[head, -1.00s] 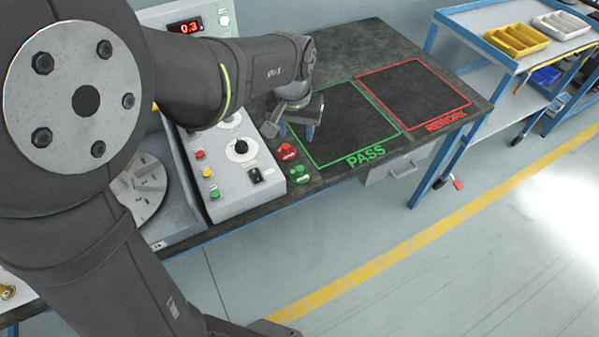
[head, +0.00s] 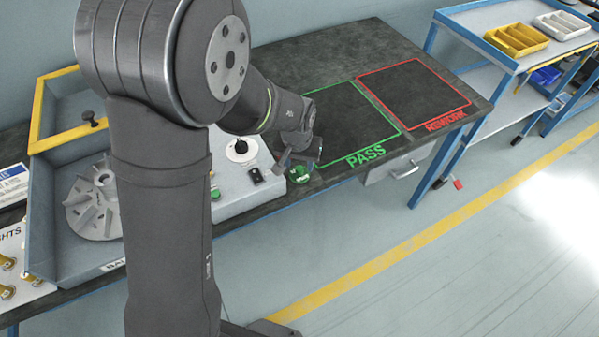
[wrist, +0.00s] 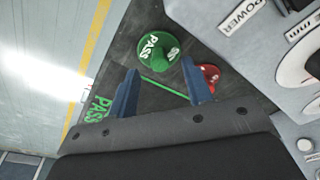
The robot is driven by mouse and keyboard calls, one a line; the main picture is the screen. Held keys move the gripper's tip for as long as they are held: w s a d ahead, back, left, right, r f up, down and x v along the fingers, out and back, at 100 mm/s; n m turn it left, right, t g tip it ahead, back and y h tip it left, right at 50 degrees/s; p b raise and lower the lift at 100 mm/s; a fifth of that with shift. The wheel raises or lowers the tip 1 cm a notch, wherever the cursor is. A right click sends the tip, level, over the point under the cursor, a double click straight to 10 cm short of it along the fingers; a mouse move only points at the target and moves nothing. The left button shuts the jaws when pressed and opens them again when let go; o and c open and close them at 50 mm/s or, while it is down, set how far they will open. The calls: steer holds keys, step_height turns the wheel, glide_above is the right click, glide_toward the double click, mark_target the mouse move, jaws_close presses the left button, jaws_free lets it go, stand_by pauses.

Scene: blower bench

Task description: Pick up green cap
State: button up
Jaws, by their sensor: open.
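The green cap (head: 299,174) sits on the dark bench top near the front edge, beside the grey control panel. In the wrist view the green cap (wrist: 157,50), marked PASS, lies just beyond the fingertips. My gripper (wrist: 160,82) is open and empty, its two blue fingers apart, with the cap ahead of the gap. In the head view my gripper (head: 297,160) is right by the cap and partly hides it. A red cap (wrist: 211,74) lies beside the green one, next to the right finger in the wrist view.
The control panel (head: 240,185) with knobs and buttons stands close left of the cap. The green PASS square (head: 345,125) and red REWORK square (head: 412,95) on the bench are bare. A blower housing with an impeller (head: 92,205) stands at left.

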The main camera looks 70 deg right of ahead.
mark_target(299, 174)
steer(key=shift+d+f, duration=0.2)
steer(key=shift+f, duration=1)
jaws_close()
steer(key=shift+r, duration=0.1)
